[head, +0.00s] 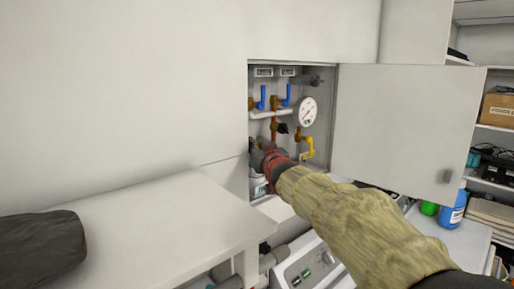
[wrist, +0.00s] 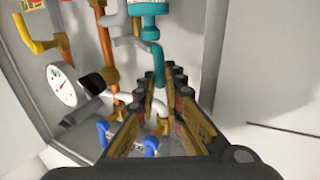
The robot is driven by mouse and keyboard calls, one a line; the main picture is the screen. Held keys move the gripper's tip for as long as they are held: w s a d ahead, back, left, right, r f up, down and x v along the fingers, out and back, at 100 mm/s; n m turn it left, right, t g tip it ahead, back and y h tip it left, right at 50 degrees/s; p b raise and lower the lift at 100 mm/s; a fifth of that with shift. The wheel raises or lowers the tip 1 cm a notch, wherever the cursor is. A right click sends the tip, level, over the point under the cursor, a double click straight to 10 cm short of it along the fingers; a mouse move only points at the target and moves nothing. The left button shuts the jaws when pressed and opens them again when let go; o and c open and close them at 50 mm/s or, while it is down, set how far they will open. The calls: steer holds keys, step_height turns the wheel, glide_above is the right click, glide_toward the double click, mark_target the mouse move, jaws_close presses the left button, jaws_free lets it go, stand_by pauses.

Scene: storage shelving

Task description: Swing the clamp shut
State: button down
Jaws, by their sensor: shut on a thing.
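No part is clearly recognisable as a clamp. In the wrist view a teal fitting (wrist: 149,32) has a curved teal handle (wrist: 158,65) that reaches down between my fingertips. My gripper (wrist: 163,84) is shut on this handle, with its two ridged fingers on either side. I cannot tell whether the handle belongs to the clamp. In the head view my gripper (head: 265,158) is inside the open wall cabinet (head: 333,112), at its lower left. My arm hides much of the cabinet's lower part there.
The cabinet door (head: 405,130) stands open to the right. Inside are a gauge (head: 307,111), blue levers (head: 261,98), a yellow lever (head: 309,148) and copper pipes. A white counter (head: 150,225) with a dark bag (head: 40,248) is at lower left. Shelves stand at far right.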

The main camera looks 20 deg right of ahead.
steer(key=shift+a, duration=0.1)
steer(key=c, duration=2.1)
jaws_free()
steer(key=shift+w+a, duration=0.1)
steer(key=shift+a, duration=0.05)
steer(key=shift+o, duration=1.1)
steer(key=s, duration=0.8)
steer(key=shift+a, duration=0.45)
steer(key=shift+s, duration=0.1)
